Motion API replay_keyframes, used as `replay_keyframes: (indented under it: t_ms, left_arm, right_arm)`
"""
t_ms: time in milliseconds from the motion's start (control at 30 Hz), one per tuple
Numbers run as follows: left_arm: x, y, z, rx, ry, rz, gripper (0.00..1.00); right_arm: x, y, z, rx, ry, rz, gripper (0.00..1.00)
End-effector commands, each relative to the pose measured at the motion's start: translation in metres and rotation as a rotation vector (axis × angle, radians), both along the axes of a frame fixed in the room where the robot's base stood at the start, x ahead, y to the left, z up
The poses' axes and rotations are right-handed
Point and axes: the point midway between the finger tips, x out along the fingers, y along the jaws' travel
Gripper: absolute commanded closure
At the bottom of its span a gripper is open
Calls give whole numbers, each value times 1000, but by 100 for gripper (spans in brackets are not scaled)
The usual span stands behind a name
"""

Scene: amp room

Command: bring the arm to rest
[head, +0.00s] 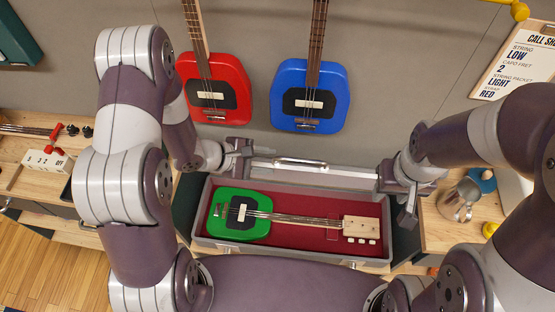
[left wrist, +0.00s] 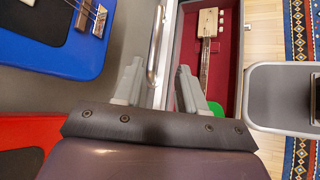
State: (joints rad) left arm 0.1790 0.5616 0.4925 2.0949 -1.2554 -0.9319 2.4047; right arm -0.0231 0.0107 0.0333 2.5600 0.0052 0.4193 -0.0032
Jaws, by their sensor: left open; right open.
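My left gripper (head: 246,158) is open at the left end of the upright grey lid (head: 345,172) of a case, close to its handle (head: 300,162). In the left wrist view my left gripper (left wrist: 158,88) has its two fingers apart, with the lid edge and handle showing between and beyond them; I cannot tell whether they touch. My right gripper (head: 408,200) is open and empty near the right end of the lid, above the wooden bench. The open case (head: 297,246) has a red lining and holds a green guitar (head: 238,222).
A red guitar (head: 222,105) and a blue guitar (head: 296,104) hang on the grey wall behind. A metal mug (head: 458,202) stands on the right bench close to my right arm. A lettered board (head: 520,65) is upper right.

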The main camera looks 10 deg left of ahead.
Motion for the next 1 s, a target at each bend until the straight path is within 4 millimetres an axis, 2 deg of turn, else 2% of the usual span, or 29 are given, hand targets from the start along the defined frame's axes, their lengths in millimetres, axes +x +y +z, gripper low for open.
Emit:
replay_keyframes:
  t_ms: [500, 633, 733, 800, 833, 900, 967, 1000]
  left_arm:
    - [0, 1, 1, 0, -1, -1, 60]
    - [-2, 5, -5, 85, -89, -87, 60]
    - [-7, 32, -30, 362, -210, -242, 60]
    - [-14, 66, -41, 629, -263, -403, 60]
    - [-17, 81, -40, 738, -273, -486, 60]
    - [-33, 112, -28, 946, -254, -702, 60]
    - [-52, 128, -10, 1048, -211, -893, 60]
    - [-67, 133, 6, 1077, -183, -1010, 60]
  right_arm:
    - [0, 0, 0, 0, 0, 0, 57]
    - [0, 0, 0, 0, 0, 0, 57]
    - [0, 0, 0, 0, 0, 0, 57]
    - [0, 0, 0, 0, 0, 0, 57]
    - [0, 0, 0, 0, 0, 0, 57]
    - [0, 0, 0, 0, 0, 0, 57]
    - [0, 0, 0, 0, 0, 0, 57]
    - [0, 0, 0, 0, 0, 0, 57]
